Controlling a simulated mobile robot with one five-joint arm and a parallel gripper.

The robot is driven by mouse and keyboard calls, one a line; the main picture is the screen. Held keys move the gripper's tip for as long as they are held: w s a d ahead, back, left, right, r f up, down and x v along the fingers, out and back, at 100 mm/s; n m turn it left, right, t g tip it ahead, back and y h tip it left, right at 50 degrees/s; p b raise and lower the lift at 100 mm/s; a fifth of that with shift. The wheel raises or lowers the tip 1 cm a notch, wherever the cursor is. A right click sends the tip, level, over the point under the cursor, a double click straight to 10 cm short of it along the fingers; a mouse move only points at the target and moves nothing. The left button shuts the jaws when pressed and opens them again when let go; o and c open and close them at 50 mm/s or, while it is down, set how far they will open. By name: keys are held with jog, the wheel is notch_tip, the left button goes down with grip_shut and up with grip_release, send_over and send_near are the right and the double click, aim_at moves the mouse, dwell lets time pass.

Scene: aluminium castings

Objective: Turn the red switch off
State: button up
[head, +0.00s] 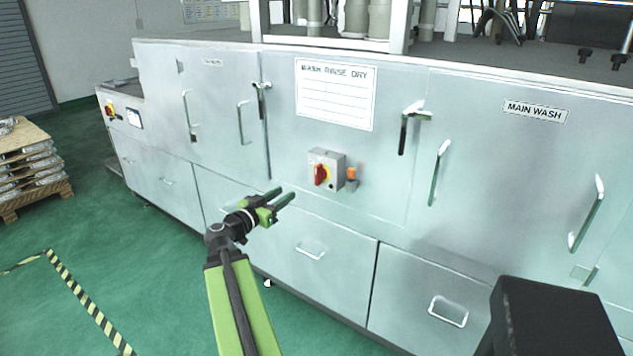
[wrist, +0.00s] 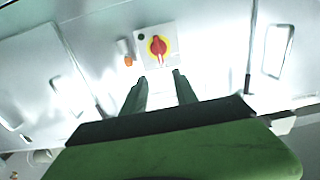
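The red switch (head: 321,174) is a red rotary handle on a yellow disc, on a small grey box (head: 333,166) fixed to the front of the washing machine. In the head view my gripper (head: 284,196) is to the left of the switch and a little below it. In the wrist view the red switch (wrist: 158,47) stands upright just beyond my fingertips (wrist: 159,78). The two fingers are apart with nothing between them, and I see no contact with the switch.
The machine front (head: 400,215) has several protruding handles, one (head: 310,251) below the switch. An orange-topped part (head: 351,176) sits right of the box. Another red switch (head: 110,109) is on the far left unit. A pallet of castings (head: 33,165) stands left; green floor between is clear.

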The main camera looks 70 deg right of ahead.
aim_at(316, 172)
jog(key=x, duration=1.7)
jog(key=shift+s+d+r, duration=0.1)
jog(key=shift+d+r, duration=0.2)
grip_shut()
